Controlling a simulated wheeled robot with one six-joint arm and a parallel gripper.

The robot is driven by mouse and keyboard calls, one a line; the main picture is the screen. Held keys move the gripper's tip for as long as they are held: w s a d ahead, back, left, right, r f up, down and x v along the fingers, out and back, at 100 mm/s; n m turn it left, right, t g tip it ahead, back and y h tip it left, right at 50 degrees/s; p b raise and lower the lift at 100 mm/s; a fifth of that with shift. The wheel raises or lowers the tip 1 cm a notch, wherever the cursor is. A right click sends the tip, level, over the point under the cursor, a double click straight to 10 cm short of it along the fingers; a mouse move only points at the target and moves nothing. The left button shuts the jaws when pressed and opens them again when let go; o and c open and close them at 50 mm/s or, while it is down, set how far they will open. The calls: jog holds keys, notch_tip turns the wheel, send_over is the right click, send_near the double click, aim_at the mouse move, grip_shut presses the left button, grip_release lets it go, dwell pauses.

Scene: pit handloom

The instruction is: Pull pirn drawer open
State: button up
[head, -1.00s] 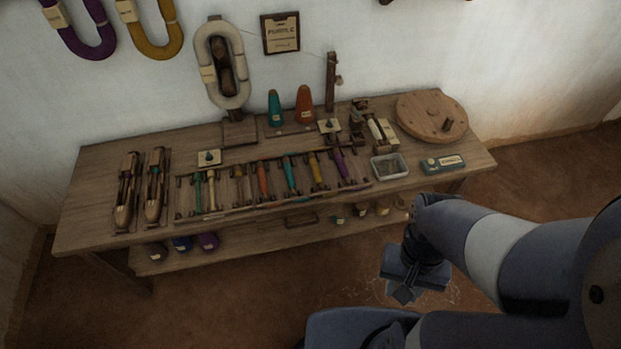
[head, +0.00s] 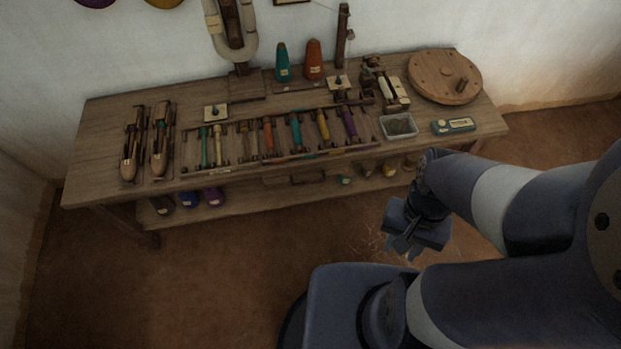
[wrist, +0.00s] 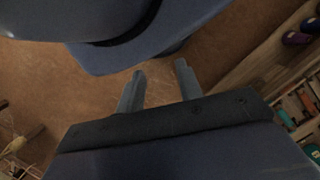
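A dark bar, perhaps a drawer handle (head: 312,178), shows under the front edge of the wooden bench (head: 105,180). I cannot tell for sure that it belongs to the pirn drawer, and no opened drawer is visible. A rack (head: 285,157) of several coloured pirns lies on the bench top above it. My gripper (head: 405,252) is in front of the bench, right of the bar and well apart from it, pointing down over the floor. In the wrist view my gripper (wrist: 160,68) has two fingers spread with nothing between them.
Two shuttles (head: 148,142) lie at the bench's left. A grey tray (head: 398,127), a teal device (head: 454,125) and a round wooden disc (head: 444,78) are at its right. Yarn balls (head: 188,199) sit on the lower shelf. The floor (head: 220,275) in front is clear.

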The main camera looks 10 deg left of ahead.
jog(key=w+a+f+m+g+y+b, duration=0.25)
jog(key=a+f+m+y+b, duration=0.5)
jog(key=f+b, duration=0.6)
jog(key=m+t+y+b, duration=0.9)
jog(key=m+t+b, duration=0.5)
jog(key=m+b, duration=1.6)
send_near(308, 182)
jog(key=shift+n+y, duration=0.25)
jog(key=shift+n, duration=0.1)
jog(key=shift+w+f+b+x, duration=0.15)
jog(key=shift+b+x, duration=0.45)
jog(key=shift+x, duration=1.1)
jog(key=shift+f+b+x, duration=0.2)
jog(key=shift+b+x, duration=0.4)
jog(key=shift+x, duration=1.05)
jog(key=shift+w+f+b+x, duration=0.15)
jog(key=shift+b+x, duration=0.45)
jog(key=shift+x, duration=1.1)
jog(key=shift+s, duration=0.1)
grip_shut()
